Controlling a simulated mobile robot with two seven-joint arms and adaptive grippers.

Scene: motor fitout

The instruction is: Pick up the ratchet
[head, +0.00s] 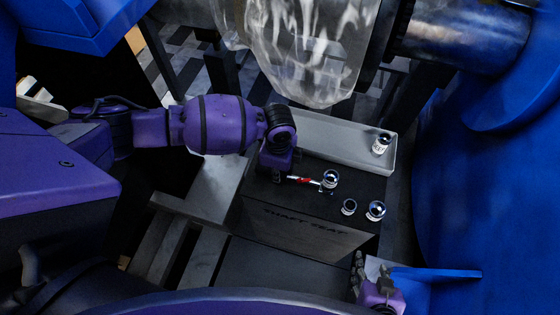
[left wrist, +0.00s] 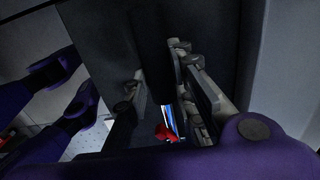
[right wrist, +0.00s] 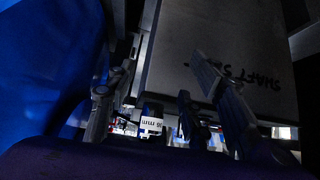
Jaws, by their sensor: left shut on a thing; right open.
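The ratchet (head: 304,180) shows in the head view as a short red and silver piece sticking out to the right of my left gripper (head: 278,174). That gripper is shut on it at the dark box top. The rest of the ratchet is hidden behind the gripper. In the left wrist view, a red part of the ratchet (left wrist: 165,132) shows low between the fingers (left wrist: 168,85). My right gripper (head: 362,272) is at the lower right, in front of the box. It is open and empty, with its fingers apart in the right wrist view (right wrist: 158,82).
A chrome socket (head: 330,178) stands close to the ratchet's end. Two more sockets, a small one (head: 349,207) and a larger one (head: 376,210), stand near the box's front edge. Another socket (head: 382,143) sits in a grey tray (head: 340,139) behind. Machinery hangs above.

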